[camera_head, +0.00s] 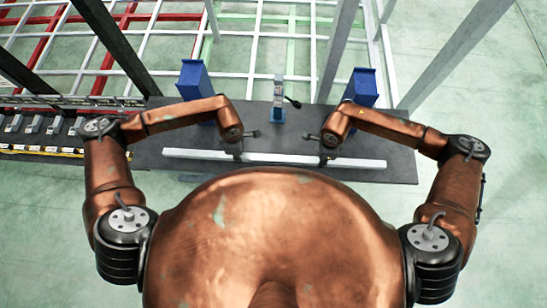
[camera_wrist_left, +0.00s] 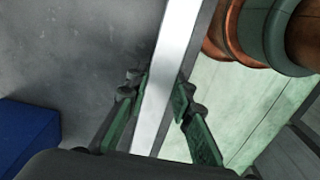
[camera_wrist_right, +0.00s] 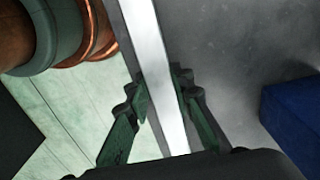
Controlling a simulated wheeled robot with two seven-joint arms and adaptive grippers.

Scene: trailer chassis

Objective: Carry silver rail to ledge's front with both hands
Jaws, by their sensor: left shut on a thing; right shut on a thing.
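The silver rail (camera_head: 274,158) is a long, straight, light bar that lies left to right along the front of the dark grey ledge (camera_head: 402,165). My left gripper (camera_head: 238,155) is shut on the rail left of its middle. In the left wrist view the green fingers (camera_wrist_left: 160,105) sit on both sides of the rail (camera_wrist_left: 172,65). My right gripper (camera_head: 324,159) is shut on the rail right of its middle. In the right wrist view its fingers (camera_wrist_right: 160,100) also flank the rail (camera_wrist_right: 150,55). I cannot tell whether the rail touches the ledge.
A row of small grey parts (camera_head: 33,125) lies at the left. Metal frame posts (camera_head: 336,50) rise behind.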

